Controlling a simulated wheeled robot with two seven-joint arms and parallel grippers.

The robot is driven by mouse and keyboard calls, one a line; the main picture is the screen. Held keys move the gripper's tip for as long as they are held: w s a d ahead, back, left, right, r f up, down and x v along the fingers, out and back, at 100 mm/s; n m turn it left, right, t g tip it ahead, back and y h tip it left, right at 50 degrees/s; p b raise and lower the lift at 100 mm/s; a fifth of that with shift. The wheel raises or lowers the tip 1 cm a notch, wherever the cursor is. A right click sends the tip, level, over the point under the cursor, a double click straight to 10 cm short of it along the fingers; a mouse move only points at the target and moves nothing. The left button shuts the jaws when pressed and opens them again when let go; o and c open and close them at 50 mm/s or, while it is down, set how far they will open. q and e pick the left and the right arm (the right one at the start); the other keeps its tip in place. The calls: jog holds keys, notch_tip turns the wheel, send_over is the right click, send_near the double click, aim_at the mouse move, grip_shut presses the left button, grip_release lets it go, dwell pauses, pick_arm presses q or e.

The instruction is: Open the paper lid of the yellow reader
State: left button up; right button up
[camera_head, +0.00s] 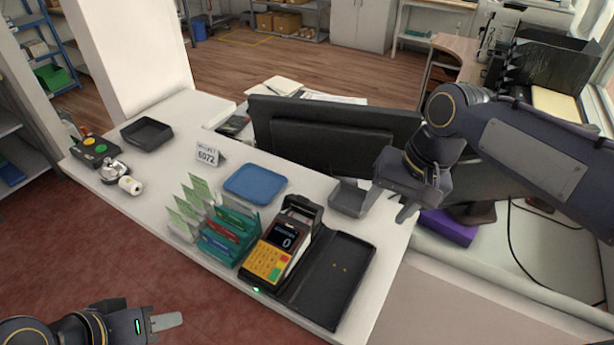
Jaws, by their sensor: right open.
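The yellow reader (276,252) sits on the white counter, with a yellow keypad and a dark screen showing 0. At its far end is a dark upright part (302,208), which looks like the paper compartment and lid; I cannot tell clearly whether the lid is raised. My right gripper (389,204) is open and empty, above the counter's right edge, to the right of the reader and apart from it. My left gripper (166,322) is at the bottom left, in front of the counter over the floor, away from the reader. Its finger gap cannot be made out.
A black tray (340,268) lies right of the reader; a teal card holder (228,238) stands close at its left. A blue tray (255,184), a small grey tray (348,197) and a black monitor (335,135) are behind. The counter's left middle is mostly clear.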

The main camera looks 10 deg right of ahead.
jog(key=w+a+m+g+p, duration=0.45)
jog(key=w+a+p, duration=0.25)
jog(key=w+a, duration=0.6)
jog(key=shift+n+g, duration=0.25)
jog(key=shift+n, duration=0.2)
jog(key=f, duration=0.6)
jog(key=shift+s+f+p, duration=0.25)
jog(key=shift+s+p, duration=0.05)
jog(key=shift+s, duration=0.05)
jog(key=shift+c, duration=0.3)
jog(key=c, duration=0.9)
